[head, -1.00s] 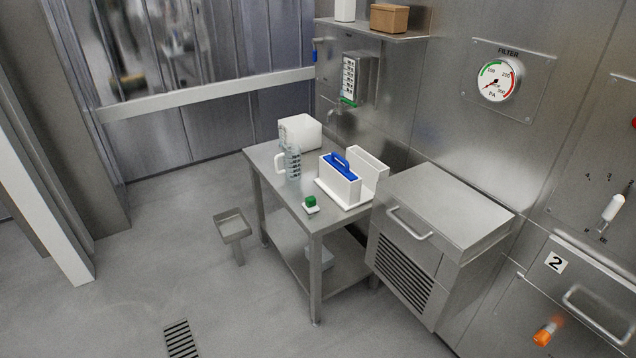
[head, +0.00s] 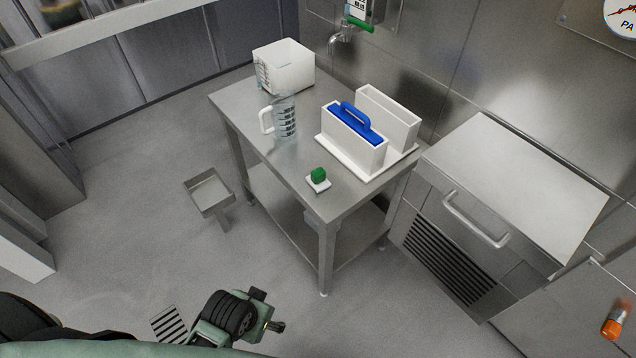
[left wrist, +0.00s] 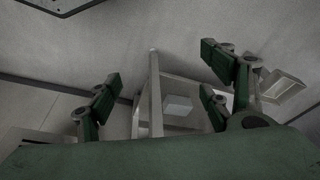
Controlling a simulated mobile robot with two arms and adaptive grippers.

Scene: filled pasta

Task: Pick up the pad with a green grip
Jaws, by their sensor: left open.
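The pad with a green grip (head: 318,179) lies near the front corner of the steel table (head: 345,203) in the head view. Its base is white and thin, and the green grip stands up on top. My left gripper (left wrist: 160,85) is open and empty in the left wrist view, with its dark green fingers spread apart. In the head view, part of my left arm shows at the bottom, low and well short of the table. The pad cannot be made out in the left wrist view. My right gripper is not in view.
A white double-slot holder with a blue-handled piece (head: 355,119) stands behind the pad. A clear jug (head: 285,119) and white bin (head: 290,66) are further left. A steel cabinet (head: 510,180) adjoins the table at right. A small tray stand (head: 209,192) is left of the table.

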